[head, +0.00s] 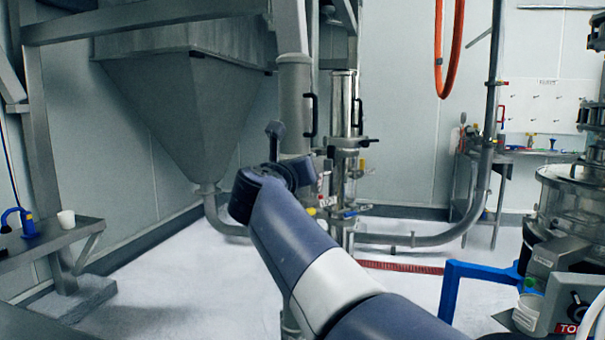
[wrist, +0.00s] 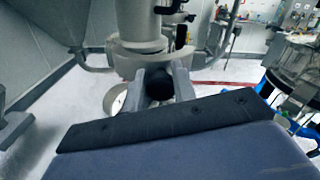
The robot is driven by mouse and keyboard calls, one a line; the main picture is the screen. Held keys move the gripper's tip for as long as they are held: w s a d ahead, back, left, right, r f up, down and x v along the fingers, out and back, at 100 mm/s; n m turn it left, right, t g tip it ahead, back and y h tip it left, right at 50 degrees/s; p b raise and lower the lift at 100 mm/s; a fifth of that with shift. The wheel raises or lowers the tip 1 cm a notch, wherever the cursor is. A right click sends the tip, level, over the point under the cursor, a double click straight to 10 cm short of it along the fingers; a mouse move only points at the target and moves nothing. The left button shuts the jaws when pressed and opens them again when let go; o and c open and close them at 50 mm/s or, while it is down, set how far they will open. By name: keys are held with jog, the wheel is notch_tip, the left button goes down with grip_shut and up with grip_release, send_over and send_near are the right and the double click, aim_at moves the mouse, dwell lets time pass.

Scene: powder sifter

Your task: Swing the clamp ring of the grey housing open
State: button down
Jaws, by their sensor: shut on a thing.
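The grey housing (head: 295,108) is an upright cylinder with a black side handle, in the middle of the head view. Its lower end (wrist: 138,28) shows at the top of the wrist view. The clamp ring (wrist: 125,66) is a pale band around that lower end. A dark round knob (wrist: 159,84) is in front of the ring. My gripper (wrist: 160,80) is shut on this knob, with one grey finger on each side. In the head view my arm's wrist hides the gripper and most of the ring. I cannot tell whether the ring is latched.
A large grey hopper (head: 190,95) hangs at the left, with a pipe below. A shiny steel column (head: 344,105) stands right beside the housing. A side bench (head: 55,236) is at left. A blue frame (head: 485,270) and steel machine (head: 565,205) are at right. Pale floor is open between.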

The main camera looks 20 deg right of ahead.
jog(key=shift+w+a+r+m+g+h+p, duration=0.1)
jog(key=shift+w+a+m+g+h+p, duration=0.05)
jog(key=shift+a+m+g+h+p, duration=1.2)
jog(key=shift+w+a+m+g+h+p, duration=0.1)
jog(key=shift+a+m+g+h+p, duration=0.9)
jog(key=shift+a+m+g+h, duration=0.5)
jog(key=c, duration=1.1)
grip_release()
jog(key=shift+c, duration=0.2)
jog(key=v, duration=1)
jog(key=shift+a, duration=0.35)
